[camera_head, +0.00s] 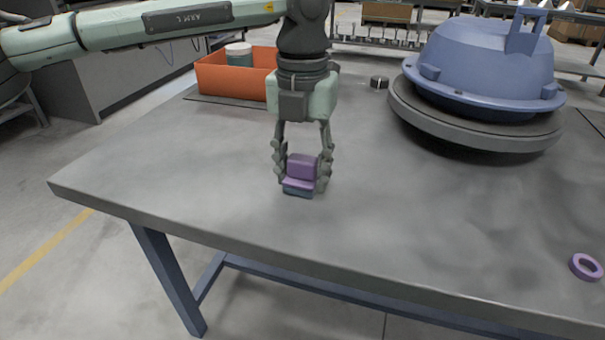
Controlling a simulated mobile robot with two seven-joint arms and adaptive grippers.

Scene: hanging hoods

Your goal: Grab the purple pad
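The purple pad (301,168) is a small stepped block with a purple upper part and a blue-grey bottom layer. It is near the front left of the grey table, between the fingers of my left gripper (303,178). The gripper points straight down, with one finger against each side of the pad and no clear gap visible. The pad looks upright and at or just above the tabletop; I cannot tell which. My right gripper is out of view.
An orange bin (228,78) with a white-lidded container (239,54) stands at the back left. A large blue hood (488,62) on a grey round base fills the back right. A purple ring (586,267) lies at the right front. The table's front middle is clear.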

